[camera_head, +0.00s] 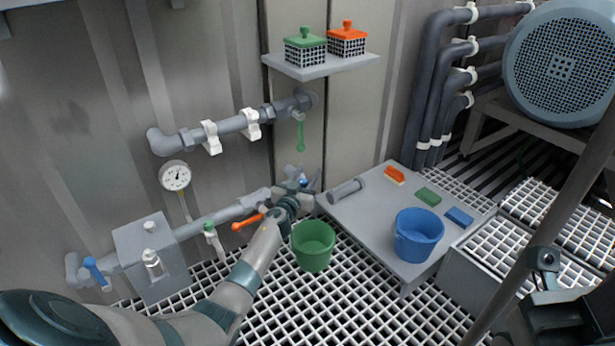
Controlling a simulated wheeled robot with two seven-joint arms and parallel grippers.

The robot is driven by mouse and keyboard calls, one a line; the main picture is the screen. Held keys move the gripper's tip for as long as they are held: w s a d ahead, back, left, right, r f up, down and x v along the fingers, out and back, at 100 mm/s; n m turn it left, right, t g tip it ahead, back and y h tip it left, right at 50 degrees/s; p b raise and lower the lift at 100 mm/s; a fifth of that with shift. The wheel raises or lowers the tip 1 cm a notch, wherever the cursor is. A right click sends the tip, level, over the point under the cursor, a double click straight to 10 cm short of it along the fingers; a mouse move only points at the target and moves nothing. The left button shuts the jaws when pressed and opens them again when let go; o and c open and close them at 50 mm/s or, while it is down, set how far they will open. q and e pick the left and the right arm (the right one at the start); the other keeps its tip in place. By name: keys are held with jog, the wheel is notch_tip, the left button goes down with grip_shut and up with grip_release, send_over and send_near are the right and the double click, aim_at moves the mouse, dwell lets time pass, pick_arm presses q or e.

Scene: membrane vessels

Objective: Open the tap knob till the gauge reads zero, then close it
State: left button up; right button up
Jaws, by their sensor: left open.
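My left gripper (303,183) reaches in from the lower left to the end of the lower grey pipe. It is open, with its fingers spread about a small blue knob (303,182); whether they touch it I cannot tell. The wrist hides part of the pipe end. A round white gauge (175,176) stands above the lower pipe on a thin stem; its needle is too small to read surely.
An orange lever (247,222), a green-topped valve (209,228) and a blue lever (95,271) sit along the lower pipe. A green bucket (313,246) stands below the gripper.

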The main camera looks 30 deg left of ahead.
pick_arm(q)
jog(key=c, duration=1.1)
jog(key=shift+o, duration=0.2)
